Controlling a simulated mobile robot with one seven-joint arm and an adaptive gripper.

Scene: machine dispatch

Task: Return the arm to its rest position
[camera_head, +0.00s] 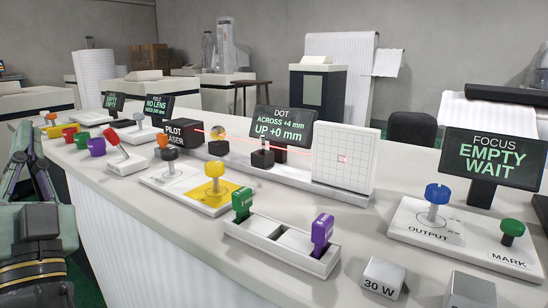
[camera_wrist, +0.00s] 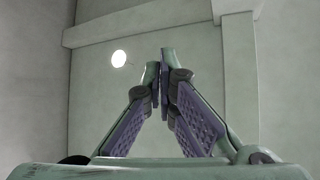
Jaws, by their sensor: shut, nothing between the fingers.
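My gripper (camera_wrist: 164,62) points at a plain wall in the wrist view. Its two fingertips meet, shut, with nothing between them. In the head view my gripper (camera_head: 24,138) stands upright at the far left edge, partly cut off by the frame. It is beside the white bench (camera_head: 150,205), in front of its near left side. Whether it touches the bench cannot be told. Most of my arm is out of view.
On the bench stand a pilot laser (camera_head: 182,136), a grid target (camera_head: 345,160), a tray (camera_head: 290,240) with green and purple handled pieces, an output panel (camera_head: 425,225) and a 30 W block (camera_head: 383,278). Colored knobs (camera_head: 81,140) lie nearest my gripper.

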